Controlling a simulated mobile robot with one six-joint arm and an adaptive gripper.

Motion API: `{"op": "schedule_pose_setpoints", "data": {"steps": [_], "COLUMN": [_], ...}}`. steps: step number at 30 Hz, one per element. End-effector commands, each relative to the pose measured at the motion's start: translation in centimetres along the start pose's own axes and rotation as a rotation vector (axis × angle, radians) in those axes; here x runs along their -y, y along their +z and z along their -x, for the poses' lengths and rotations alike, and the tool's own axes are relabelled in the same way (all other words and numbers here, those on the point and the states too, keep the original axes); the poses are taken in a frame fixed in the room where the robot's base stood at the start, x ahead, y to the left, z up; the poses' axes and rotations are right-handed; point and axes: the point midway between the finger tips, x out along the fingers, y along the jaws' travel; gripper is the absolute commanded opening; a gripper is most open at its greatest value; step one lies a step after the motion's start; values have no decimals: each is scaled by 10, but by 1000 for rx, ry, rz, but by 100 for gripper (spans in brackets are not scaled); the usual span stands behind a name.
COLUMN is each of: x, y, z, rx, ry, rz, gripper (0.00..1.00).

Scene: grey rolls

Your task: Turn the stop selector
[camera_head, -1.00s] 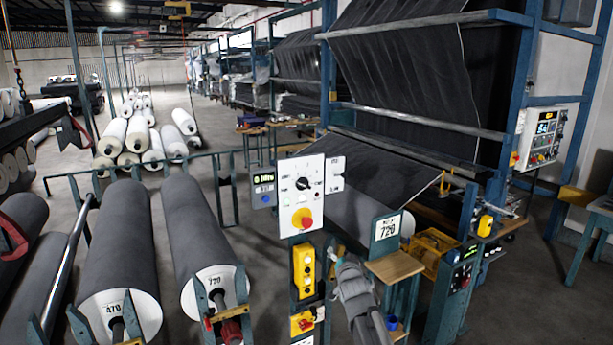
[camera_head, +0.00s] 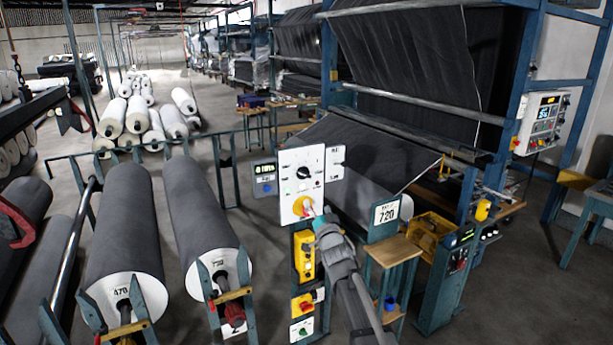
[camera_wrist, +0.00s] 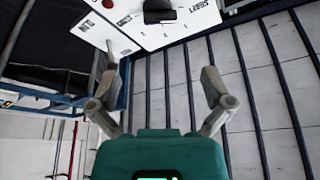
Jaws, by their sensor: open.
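A white control panel (camera_head: 290,160) stands on a post near the middle of the head view. A black rotary selector knob (camera_head: 303,172) sits on its upper half. Which knob is the stop selector is not readable.
A small display box (camera_head: 265,178) adjoins the panel's left side. A yellow button box (camera_head: 304,257) hangs below it. A "720" sign (camera_head: 386,212) and a wooden stool (camera_head: 393,251) stand to the right. Large grey rolls (camera_head: 125,225) lie to the left.

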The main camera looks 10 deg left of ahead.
Motion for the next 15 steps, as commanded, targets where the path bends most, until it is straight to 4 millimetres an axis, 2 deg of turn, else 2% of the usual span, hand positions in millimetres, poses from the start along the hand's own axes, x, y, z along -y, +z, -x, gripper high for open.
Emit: {"op": "schedule_pose_setpoints", "data": {"steps": [8, 15], "x": [0, 0], "y": [-1, -2], "z": [-21, -56], "rx": [0, 0], "ry": [1, 1], "rz": [1, 0], "gripper": [100, 100]}}
